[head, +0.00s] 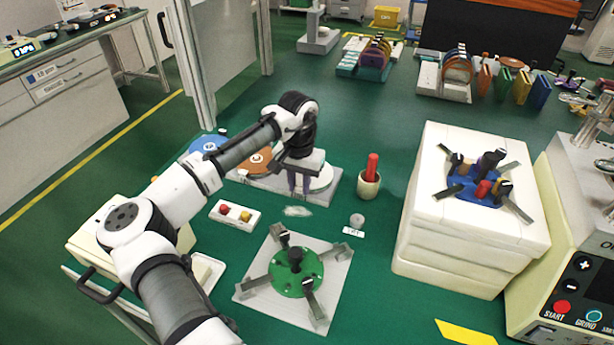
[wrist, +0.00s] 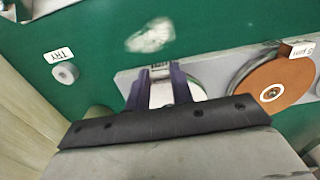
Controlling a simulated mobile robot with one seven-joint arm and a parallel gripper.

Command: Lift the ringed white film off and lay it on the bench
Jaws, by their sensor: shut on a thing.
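The white film (head: 323,179) is a round white disc at the right end of a grey strip-shaped base (head: 240,178). Its left part is hidden by my gripper, and I cannot make out a ring on it. My gripper (head: 299,188) points down over this disc with its dark purple fingers. In the wrist view my gripper (wrist: 160,78) is shut on the white film (wrist: 163,96), whose pale surface shows between and beside the fingers. The film looks low over the base; I cannot tell if it touches. The green bench (head: 380,240) lies around it.
An orange disc (head: 258,160) and a blue disc (head: 208,144) lie left of the film. A cup with a red stick (head: 370,182) stands to the right. A green fixture with arms (head: 296,275) sits in front. White blocks (head: 470,235) rise at right.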

